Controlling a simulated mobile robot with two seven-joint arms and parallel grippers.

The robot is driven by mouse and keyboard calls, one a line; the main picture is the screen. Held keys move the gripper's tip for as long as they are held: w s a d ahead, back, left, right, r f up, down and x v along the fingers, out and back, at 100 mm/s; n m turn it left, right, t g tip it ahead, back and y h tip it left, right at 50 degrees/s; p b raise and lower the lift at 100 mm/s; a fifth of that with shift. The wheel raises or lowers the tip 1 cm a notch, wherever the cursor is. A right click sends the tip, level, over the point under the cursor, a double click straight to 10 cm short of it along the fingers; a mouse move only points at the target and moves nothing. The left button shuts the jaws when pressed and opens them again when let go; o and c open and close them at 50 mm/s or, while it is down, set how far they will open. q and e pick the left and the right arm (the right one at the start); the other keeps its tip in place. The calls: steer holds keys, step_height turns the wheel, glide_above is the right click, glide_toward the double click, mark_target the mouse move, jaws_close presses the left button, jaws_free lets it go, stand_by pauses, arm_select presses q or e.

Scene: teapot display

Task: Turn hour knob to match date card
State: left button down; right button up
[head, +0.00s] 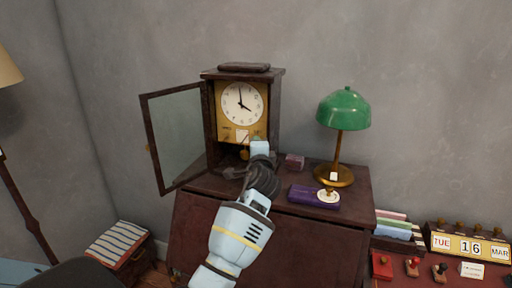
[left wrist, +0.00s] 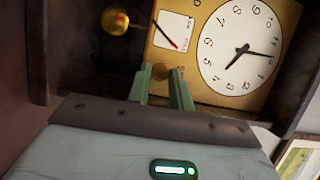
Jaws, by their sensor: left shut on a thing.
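The clock (head: 243,103) stands on the dark cabinet with its glass door (head: 177,135) swung open to the left. Its white dial shows a hand near 12 and another near 4. The dial also shows in the left wrist view (left wrist: 240,45). The date blocks (head: 470,246) read TUE 16 MAR. My right gripper is not in view.
A gold pendulum bob (left wrist: 115,20) hangs near the gripper. A green lamp (head: 343,109) and a purple box (head: 313,197) stand right of the clock on the cabinet (head: 290,240). Stamps stand on a red surface at lower right. The open door bounds the left side.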

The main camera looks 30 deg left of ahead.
arm_select(q)
steer(key=c, duration=1.5)
jaws_free()
steer(key=shift+c, duration=0.2)
steer(key=v, duration=0.8)
steer(key=shift+f, duration=0.1)
